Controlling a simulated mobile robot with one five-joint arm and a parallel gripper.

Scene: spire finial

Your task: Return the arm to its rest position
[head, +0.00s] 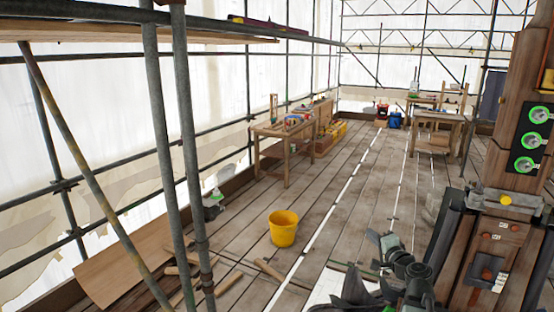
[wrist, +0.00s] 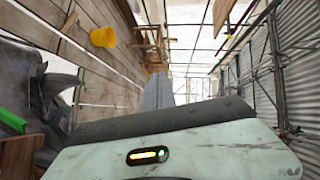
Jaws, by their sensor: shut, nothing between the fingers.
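My gripper (wrist: 159,88) shows in the wrist view as grey fingers, shut and empty, beyond a pale green housing with a small lit indicator. In the head view, my grey-green arm (head: 402,272) is folded low at the bottom right, left of a wooden post (head: 507,165). Its fingertips are hard to make out there. No object is in its grip.
The wooden post carries a dark panel with green-ringed lights. A yellow bucket (head: 283,229) stands on the plank floor. Scaffold poles (head: 173,150) rise at left. Workbenches (head: 287,140) stand farther back. Loose timber (head: 228,283) lies at lower left; the middle floor is mostly clear.

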